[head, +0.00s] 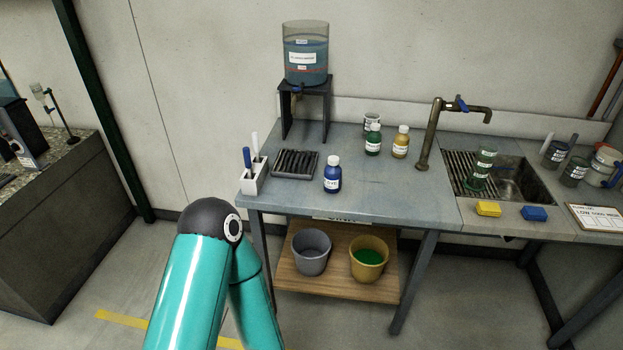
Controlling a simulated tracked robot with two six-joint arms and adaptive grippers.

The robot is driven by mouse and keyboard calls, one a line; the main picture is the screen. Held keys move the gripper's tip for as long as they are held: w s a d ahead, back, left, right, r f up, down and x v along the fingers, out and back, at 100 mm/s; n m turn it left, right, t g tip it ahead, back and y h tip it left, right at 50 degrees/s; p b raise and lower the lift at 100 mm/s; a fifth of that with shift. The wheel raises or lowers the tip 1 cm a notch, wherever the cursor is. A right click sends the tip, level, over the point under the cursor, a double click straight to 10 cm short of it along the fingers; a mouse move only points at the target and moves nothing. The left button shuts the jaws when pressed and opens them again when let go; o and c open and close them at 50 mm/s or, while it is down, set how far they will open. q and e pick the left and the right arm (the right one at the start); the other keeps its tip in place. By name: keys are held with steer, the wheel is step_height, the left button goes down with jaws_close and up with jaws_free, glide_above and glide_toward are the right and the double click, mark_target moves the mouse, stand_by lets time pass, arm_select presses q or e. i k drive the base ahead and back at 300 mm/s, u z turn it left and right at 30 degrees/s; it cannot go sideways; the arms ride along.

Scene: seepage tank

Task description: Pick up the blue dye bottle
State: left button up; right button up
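The blue dye bottle (332,176) stands upright near the front edge of the grey table (400,203). It has a white cap and a white label with print too small to read. It is to the right of a black slotted tray and stands apart from it. A teal link of my own arm with a black joint rises at the lower left, in front of the table. Neither of my grippers shows in the head view, and nothing touches the bottle.
A holder (254,178) with two handled tools and the slotted tray (295,164) are left of the bottle. Green (373,143) and yellow (401,146) bottles stand behind it, near the tap (428,140). A water tank (306,58) sits on a stand. Table space right of the bottle is clear.

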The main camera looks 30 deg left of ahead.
mark_target(332, 174)
steer(key=u, duration=0.05)
steer(key=i, duration=1)
steer(key=u, duration=0.05)
